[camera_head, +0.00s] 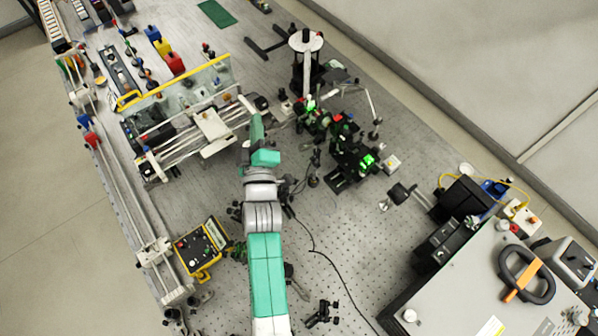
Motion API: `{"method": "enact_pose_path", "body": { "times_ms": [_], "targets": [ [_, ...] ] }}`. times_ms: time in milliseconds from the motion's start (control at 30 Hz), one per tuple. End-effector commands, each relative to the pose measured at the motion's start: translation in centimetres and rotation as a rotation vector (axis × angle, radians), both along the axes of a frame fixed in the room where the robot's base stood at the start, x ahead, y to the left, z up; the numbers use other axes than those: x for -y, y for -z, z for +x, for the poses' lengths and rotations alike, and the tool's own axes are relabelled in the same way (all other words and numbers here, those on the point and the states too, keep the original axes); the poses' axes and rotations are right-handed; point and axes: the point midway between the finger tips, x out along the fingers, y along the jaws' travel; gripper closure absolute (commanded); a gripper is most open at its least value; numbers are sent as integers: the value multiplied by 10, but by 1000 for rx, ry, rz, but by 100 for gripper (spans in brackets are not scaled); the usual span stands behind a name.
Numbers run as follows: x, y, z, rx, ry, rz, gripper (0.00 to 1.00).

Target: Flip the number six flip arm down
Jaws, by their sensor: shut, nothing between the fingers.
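My arm reaches up from the bottom edge, and my gripper (247,104) is at its far end, beside the right end of the railed assembly (190,138). The gripper is small here and shut, with nothing seen in it. The assembly has pale parallel rails, a white block (211,123) and a clear panel with a yellow edge (178,82) behind it. I cannot make out which part is the number six flip arm, nor whether it is up or down. No number labels are readable. Whether my gripper touches anything is unclear.
Optics with green lights (367,161) and a round white-topped post (305,40) stand right of my gripper. A yellow-framed control box (201,249) lies lower left. A grey cabinet (470,285) fills the lower right. The perforated bench (340,235) is fairly clear below the optics.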

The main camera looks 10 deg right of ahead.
Motion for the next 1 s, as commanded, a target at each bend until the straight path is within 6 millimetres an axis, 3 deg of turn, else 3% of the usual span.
{"method": "enact_pose_path", "body": {
  "times_ms": [33,100,200,300,433,767,867,1000],
  "targets": [
    [-6,57,-8,-51,19,-81,100],
    [-8,120,-25,-104,52,-209,100],
    [-9,190,-54,-166,86,-363,100],
    [-8,234,-79,-209,108,-471,100],
    [-7,257,-95,-232,121,-541,100],
    [-7,260,-96,-235,123,-550,100],
    [-6,264,-89,-233,124,-548,100],
    [-3,269,-63,-231,126,-547,100]
  ]
}}
